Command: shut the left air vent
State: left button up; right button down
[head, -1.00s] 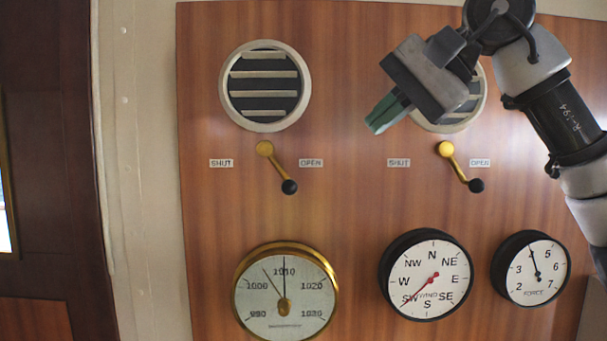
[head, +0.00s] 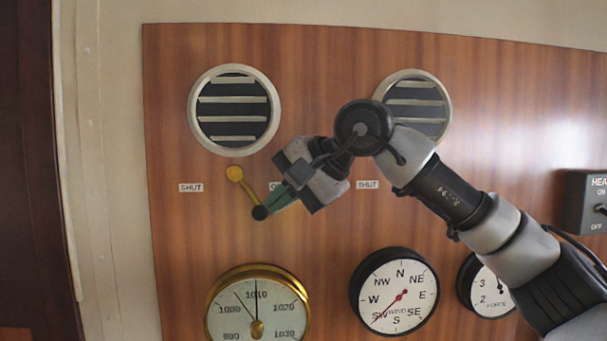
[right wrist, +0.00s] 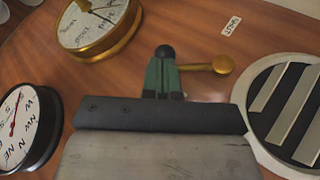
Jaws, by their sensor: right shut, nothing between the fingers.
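The left air vent (head: 234,109) is round with a pale rim, and dark gaps show between its slats. Below it, a brass lever (head: 245,188) slants down to the right from its pivot to a black knob (head: 260,212). My right gripper (head: 273,207) is shut and empty, its green fingertips right at the knob from the right side. In the right wrist view, the fingertips (right wrist: 163,75) are just at the knob (right wrist: 165,52); I cannot tell whether they touch. The SHUT label (head: 191,188) is left of the lever; the OPEN label is mostly hidden behind my gripper. My left gripper is out of view.
The right vent (head: 415,100) is partly covered by my right arm, which hides its lever. A brass barometer (head: 257,310), a wind dial (head: 400,292) and a force dial (head: 487,285) sit below. A heater switch box (head: 588,200) is at the right edge.

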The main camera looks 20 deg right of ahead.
jog(key=shift+w+a+f, duration=0.2)
jog(key=shift+a+f, duration=0.05)
jog(key=shift+a, duration=0.05)
jog(key=shift+a+f+y+b, duration=0.2)
jog(key=shift+f+y+b, duration=0.55)
jog(key=shift+b, duration=0.85)
jog(key=a+m+t+y+b, duration=0.1)
jog(key=a+t+y+b, duration=0.1)
jog(key=b, duration=0.4)
jog(key=w+a+f+m+t+y+b, duration=0.1)
jog(key=a+m+t+y+b, duration=0.1)
jog(key=b, duration=0.4)
jog(key=a+f+m+t+y+b, duration=0.1)
jog(key=a+t+y+b, duration=0.1)
jog(key=y+b, duration=0.3)
jog(key=shift+w+a+f+m+b, duration=0.1)
jog(key=shift+w+a+m+b, duration=0.1)
jog(key=shift+a+b, duration=0.25)
jog(key=shift+w+a+m+b, duration=0.1)
jog(key=shift+a+m+b, duration=0.15)
jog(key=shift+b, duration=0.35)
